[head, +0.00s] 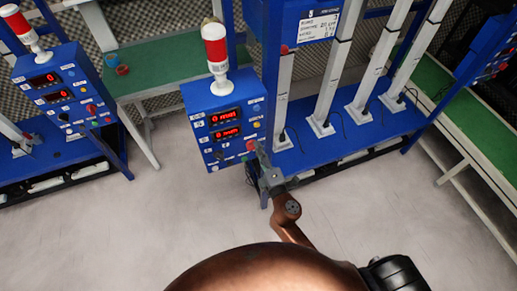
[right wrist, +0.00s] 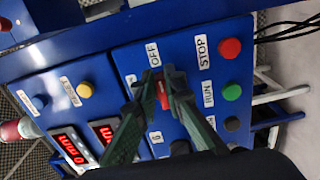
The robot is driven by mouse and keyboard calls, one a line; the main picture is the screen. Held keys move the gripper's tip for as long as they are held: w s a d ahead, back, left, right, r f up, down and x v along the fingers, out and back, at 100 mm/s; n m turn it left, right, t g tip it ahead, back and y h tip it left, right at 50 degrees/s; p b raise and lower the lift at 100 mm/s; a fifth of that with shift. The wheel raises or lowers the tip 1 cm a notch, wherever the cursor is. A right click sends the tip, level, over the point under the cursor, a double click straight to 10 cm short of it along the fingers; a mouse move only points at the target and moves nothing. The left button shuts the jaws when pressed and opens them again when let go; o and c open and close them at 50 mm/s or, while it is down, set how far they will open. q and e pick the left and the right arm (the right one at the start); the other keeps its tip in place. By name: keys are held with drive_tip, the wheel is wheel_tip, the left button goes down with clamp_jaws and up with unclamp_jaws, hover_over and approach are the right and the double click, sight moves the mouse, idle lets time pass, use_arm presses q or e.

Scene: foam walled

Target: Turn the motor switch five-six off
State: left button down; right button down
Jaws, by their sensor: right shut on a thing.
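A blue control panel (head: 222,115) with two red number displays stands in the middle of the head view. My right gripper (head: 258,152) reaches its lower right corner. In the right wrist view, my right gripper (right wrist: 163,90) is shut on a small red switch knob (right wrist: 163,96) on the blue panel face. An OFF label (right wrist: 153,53) lies beside the knob. The fingers cover the sides of the knob and part of its labels, so I cannot tell its exact setting. My left gripper is not in view.
Close to the knob are a red STOP button (right wrist: 230,48), a green RUN button (right wrist: 232,92) and a dark button (right wrist: 232,124). A red-and-white beacon (head: 216,55) tops the panel. A second blue panel (head: 55,85) stands at left. Light floor (head: 120,220) lies open in front.

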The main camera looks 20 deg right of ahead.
idle(0.5)
drive_tip(key=c, duration=2)
unclamp_jaws()
drive_tip(key=s, duration=0.7)
drive_tip(key=shift+s+d, duration=0.15)
drive_tip(key=shift+s, duration=0.1)
drive_tip(key=shift+f, duration=0.15)
